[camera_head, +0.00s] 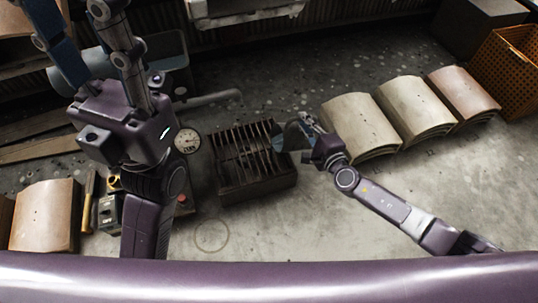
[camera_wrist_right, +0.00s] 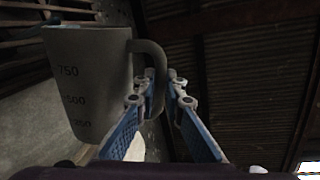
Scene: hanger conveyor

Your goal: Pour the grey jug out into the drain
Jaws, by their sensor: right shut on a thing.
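The grey jug (camera_wrist_right: 88,85) has dark level marks and a handle (camera_wrist_right: 150,75) on its right side in the right wrist view. My right gripper (camera_wrist_right: 163,88) is shut on this handle. In the head view my right gripper (camera_head: 302,126) is at the right edge of the dark slatted drain (camera_head: 258,186), and only a small bit of the jug (camera_head: 279,143) shows. I cannot tell how far the jug tilts or what it holds. My left gripper (camera_head: 76,12) is at the top left, fingers apart and empty, away from the jug.
Stacks of curved sheets (camera_head: 360,125) stand right of the drain, with an orange perforated crate (camera_head: 510,70) beyond. A round gauge (camera_head: 187,143) and a pipe (camera_head: 212,99) lie left of it. A sheet stack (camera_head: 45,215) stands at lower left. The front middle surface is clear.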

